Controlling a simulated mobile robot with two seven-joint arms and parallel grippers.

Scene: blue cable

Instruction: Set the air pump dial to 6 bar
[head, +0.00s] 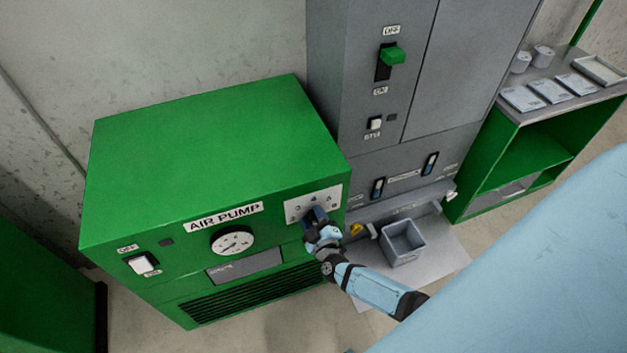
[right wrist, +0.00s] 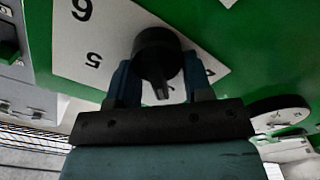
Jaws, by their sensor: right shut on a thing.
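The green air pump box (head: 205,150) stands against the wall, with an "AIR PUMP" label on its front. Its dial plate (head: 299,203) is a white panel at the front's right end. My right gripper (head: 316,218) is at that plate. In the right wrist view my right gripper (right wrist: 155,85) is shut around the black dial knob (right wrist: 157,55), one finger on each side. The numbers 6 and 5 show on the plate (right wrist: 105,35); the knob's pointer setting cannot be made out. A round gauge (head: 233,240) sits left of the plate. My left gripper is not in view.
A white switch (head: 142,264) is at the pump's left front. A grey cabinet (head: 400,100) with a green lever (head: 393,55) stands right of the pump. A grey bin (head: 402,241) is on the floor. A green shelf (head: 540,140) and a large light blue surface (head: 530,270) lie to the right.

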